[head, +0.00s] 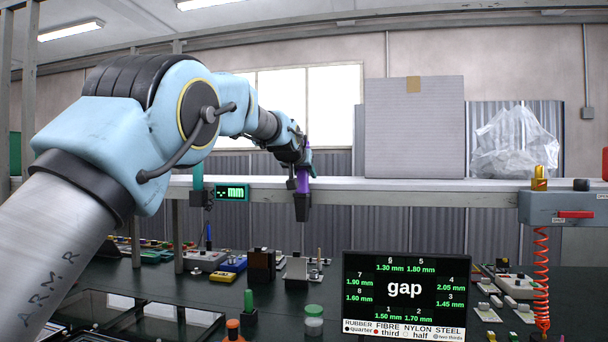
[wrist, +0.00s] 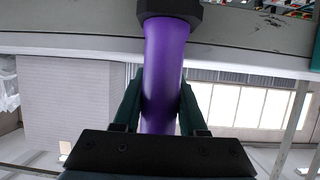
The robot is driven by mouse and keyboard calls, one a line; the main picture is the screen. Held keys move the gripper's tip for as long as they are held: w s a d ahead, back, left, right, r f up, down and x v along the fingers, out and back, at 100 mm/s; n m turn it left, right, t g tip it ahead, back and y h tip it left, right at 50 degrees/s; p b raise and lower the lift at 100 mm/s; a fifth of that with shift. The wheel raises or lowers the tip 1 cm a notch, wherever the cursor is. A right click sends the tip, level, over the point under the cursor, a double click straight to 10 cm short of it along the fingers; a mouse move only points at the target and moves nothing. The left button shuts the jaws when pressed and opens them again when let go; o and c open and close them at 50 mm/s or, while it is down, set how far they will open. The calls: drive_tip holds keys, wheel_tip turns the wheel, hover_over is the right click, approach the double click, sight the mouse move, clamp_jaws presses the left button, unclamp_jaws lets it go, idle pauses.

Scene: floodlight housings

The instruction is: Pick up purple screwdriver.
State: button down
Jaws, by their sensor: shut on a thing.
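The purple screwdriver (head: 303,181) stands upright at the front edge of the long shelf, its lower end meeting a black tapered piece (head: 302,207) that looks like a holder. My gripper (head: 302,161) is shut on its handle from above. In the wrist view the purple handle (wrist: 167,60) runs between the two dark green fingers of my gripper (wrist: 160,100), one on each side. A black collar sits at the handle's far end in that view. The screwdriver's shaft and tip are hidden.
The shelf (head: 430,191) carries a large grey box (head: 414,128) and a clear plastic bag (head: 515,145). A teal-handled tool (head: 197,177) and a green display (head: 233,193) hang left of my gripper. Below, a dark bench holds a "gap" screen (head: 404,290) and several small parts.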

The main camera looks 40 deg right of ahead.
wheel_tip(320, 180, up, 18)
drive_tip(key=p, duration=0.6)
idle(0.7)
